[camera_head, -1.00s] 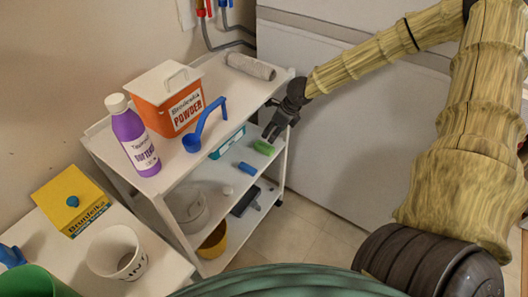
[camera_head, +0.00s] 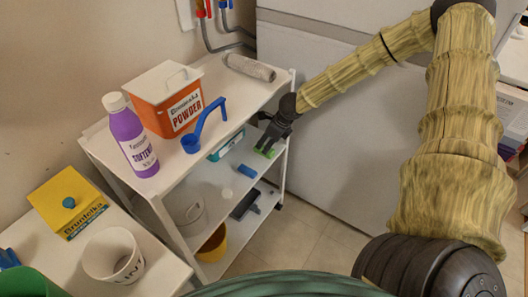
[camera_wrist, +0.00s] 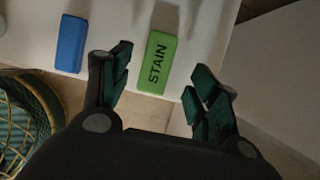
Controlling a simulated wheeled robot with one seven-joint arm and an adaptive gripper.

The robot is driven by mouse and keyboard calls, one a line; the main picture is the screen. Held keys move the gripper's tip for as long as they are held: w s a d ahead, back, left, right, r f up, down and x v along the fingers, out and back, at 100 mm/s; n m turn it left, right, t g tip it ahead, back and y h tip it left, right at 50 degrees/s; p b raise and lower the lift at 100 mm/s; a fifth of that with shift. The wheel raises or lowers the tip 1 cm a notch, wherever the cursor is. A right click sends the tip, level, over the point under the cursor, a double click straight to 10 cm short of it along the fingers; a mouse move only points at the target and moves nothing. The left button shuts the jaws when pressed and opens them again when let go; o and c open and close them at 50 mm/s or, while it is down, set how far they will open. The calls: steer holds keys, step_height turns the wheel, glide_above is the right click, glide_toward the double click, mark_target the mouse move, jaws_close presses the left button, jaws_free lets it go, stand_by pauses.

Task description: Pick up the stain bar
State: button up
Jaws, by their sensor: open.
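The stain bar is a green block with "STAIN" in dark letters. It lies on the middle shelf of the white cart (camera_head: 217,178), close to its right edge. In the wrist view the stain bar (camera_wrist: 157,62) lies ahead of and between the two dark fingers. My gripper (camera_wrist: 160,90) is open and empty, with no finger seen touching the bar. In the head view my gripper (camera_head: 270,143) is at the cart's right side and partly hides the stain bar (camera_head: 264,153).
A blue block (camera_head: 247,171) lies left of the stain bar. The shelf above holds an orange powder box (camera_head: 160,110), a blue scoop (camera_head: 192,143), a purple bottle (camera_head: 133,140) and a grey roll (camera_head: 250,67). A yellow basket (camera_head: 212,245) stands on the bottom shelf.

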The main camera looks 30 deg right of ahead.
steer(key=shift+s+x, duration=0.25)
steer(key=shift+x, duration=0.85)
steer(key=shift+b+x, duration=0.35)
steer(key=shift+x, duration=0.7)
steer(key=shift+c, duration=0.4)
steer(key=shift+r, duration=0.1)
steer(key=c, duration=1.1)
